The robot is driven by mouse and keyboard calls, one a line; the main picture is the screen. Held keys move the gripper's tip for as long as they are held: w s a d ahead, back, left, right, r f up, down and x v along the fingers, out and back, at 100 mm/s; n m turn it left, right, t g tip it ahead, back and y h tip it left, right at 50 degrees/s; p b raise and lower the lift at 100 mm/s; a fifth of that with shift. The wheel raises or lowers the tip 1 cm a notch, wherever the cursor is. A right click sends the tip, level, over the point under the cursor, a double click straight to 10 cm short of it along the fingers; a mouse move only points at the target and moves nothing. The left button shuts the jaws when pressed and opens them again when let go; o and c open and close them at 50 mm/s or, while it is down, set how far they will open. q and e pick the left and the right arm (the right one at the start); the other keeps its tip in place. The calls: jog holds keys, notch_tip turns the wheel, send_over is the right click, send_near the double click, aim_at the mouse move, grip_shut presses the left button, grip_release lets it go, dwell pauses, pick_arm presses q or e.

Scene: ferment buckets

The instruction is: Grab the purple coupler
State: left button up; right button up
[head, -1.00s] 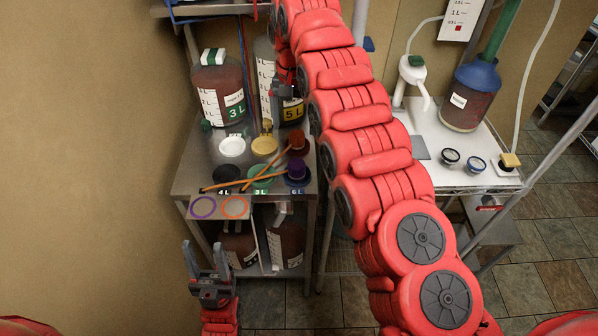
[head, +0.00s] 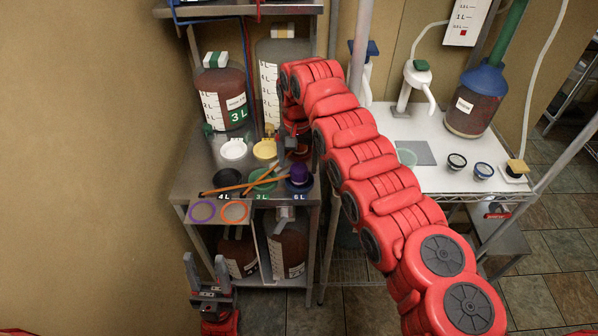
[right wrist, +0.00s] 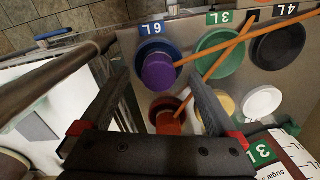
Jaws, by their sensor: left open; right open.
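The purple coupler (head: 299,172) stands in a dark blue cup by the 6 L label, at the front right of the steel table. In the right wrist view the purple coupler (right wrist: 158,72) shows between and beyond the fingertips. My right gripper (head: 289,150) is just behind it, pointing down, and also shows in the right wrist view (right wrist: 158,85). Its jaws are open and empty, and I see no contact with the coupler. My left gripper (head: 207,268) is open and empty, low in front of the table.
A rust-coloured coupler (right wrist: 168,116) stands close to the purple one. Orange sticks (head: 242,186) lie across the black and green cups. White (head: 233,150) and yellow (head: 264,150) cups sit behind. A 3 L jug (head: 222,95) stands at the back.

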aim_at(299, 169)
notch_tip(299, 169, down, 4)
jog(key=shift+w+d+r+p, duration=0.15)
jog(key=shift+r+p, duration=0.05)
jog(key=shift+p, duration=0.4)
grip_shut()
